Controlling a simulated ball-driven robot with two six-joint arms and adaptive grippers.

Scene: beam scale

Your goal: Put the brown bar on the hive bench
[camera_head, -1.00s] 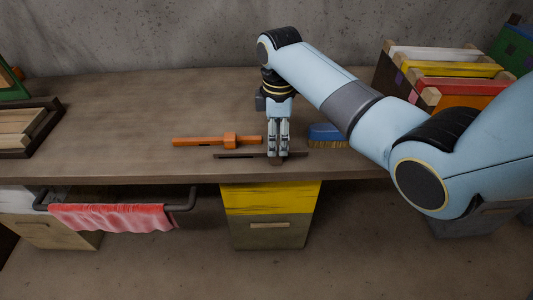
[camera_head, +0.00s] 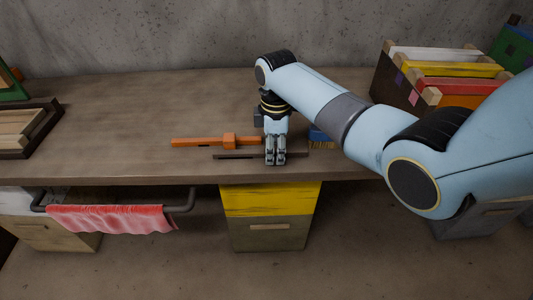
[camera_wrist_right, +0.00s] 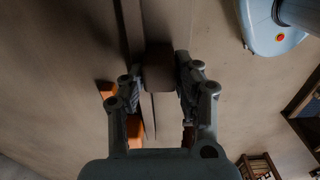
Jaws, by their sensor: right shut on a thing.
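The brown bar (camera_head: 232,156) is long, thin and dark. In the head view it lies level along the front of the hive bench (camera_head: 120,125), which is a brown wooden top. My right gripper (camera_head: 275,161) points down over the middle of the bar and hides that part. In the right wrist view a dark brown block (camera_wrist_right: 158,72), which looks like the bar's thicker middle, sits between the fingertips of my right gripper (camera_wrist_right: 158,88). The gripper is shut on it. Whether the bar touches the bench is hard to tell. My left gripper is not in view.
An orange tool (camera_head: 200,142) lies just behind the bar. A blue brush (camera_head: 320,138) is to the right, partly behind my arm. A crate of coloured frames (camera_head: 450,85) stands at the back right, a wooden tray (camera_head: 45,130) at the left. The back middle is clear.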

